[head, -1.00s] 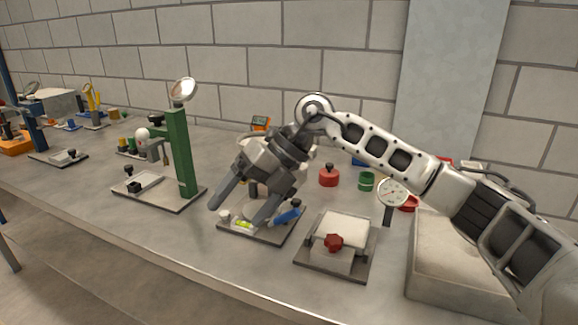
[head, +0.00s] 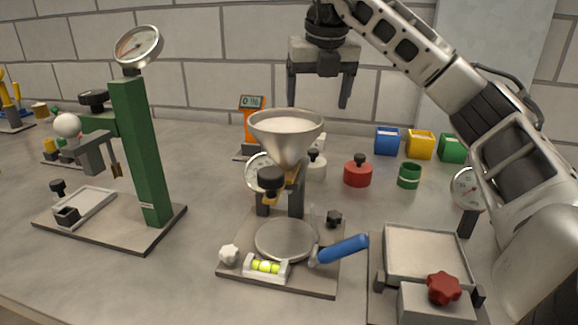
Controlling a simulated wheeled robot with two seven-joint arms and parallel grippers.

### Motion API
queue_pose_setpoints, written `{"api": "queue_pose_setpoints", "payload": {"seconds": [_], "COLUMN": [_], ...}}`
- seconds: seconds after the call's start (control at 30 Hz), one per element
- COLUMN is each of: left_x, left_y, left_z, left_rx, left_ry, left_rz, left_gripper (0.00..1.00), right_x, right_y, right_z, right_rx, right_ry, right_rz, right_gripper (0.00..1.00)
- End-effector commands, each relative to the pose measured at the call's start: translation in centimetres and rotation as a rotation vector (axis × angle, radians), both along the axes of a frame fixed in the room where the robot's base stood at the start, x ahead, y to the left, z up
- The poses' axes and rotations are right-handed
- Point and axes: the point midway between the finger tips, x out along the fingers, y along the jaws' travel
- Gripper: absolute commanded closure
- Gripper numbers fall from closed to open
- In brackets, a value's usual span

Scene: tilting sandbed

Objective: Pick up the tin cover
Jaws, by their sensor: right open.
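I cannot tell for sure which thing is the tin cover. A red round piece with a black knob (head: 357,172) stands on the table right of the funnel, and a whitish round piece with a black knob (head: 316,165) stands left of it, partly behind the funnel. An open green tin (head: 409,176) stands right of the red piece. My right gripper (head: 318,100) is open and empty, pointing down in the air above and behind the funnel, up and left of the red piece. My left gripper is out of view.
A funnel (head: 286,130) rises over a base plate with a spirit level (head: 265,267) and blue handle (head: 343,249). A green post stand (head: 142,150) is at left. Blue (head: 387,141), yellow (head: 420,145) and green (head: 453,148) boxes stand behind. A sand tray (head: 427,250) is front right.

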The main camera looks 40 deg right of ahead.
Motion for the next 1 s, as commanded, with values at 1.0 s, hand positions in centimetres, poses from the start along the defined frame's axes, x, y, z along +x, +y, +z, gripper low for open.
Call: {"api": "queue_pose_setpoints", "payload": {"seconds": [1.0], "left_x": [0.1], "left_y": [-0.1], "left_z": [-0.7], "left_rx": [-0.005], "left_ry": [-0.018], "left_rz": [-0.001], "left_gripper": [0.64], "right_x": [2.5], "right_y": [-2.5], "right_z": [-14.4], "right_rx": [0.000], "right_ry": [0.001], "right_rz": [0.000], "right_gripper": [0.21]}}
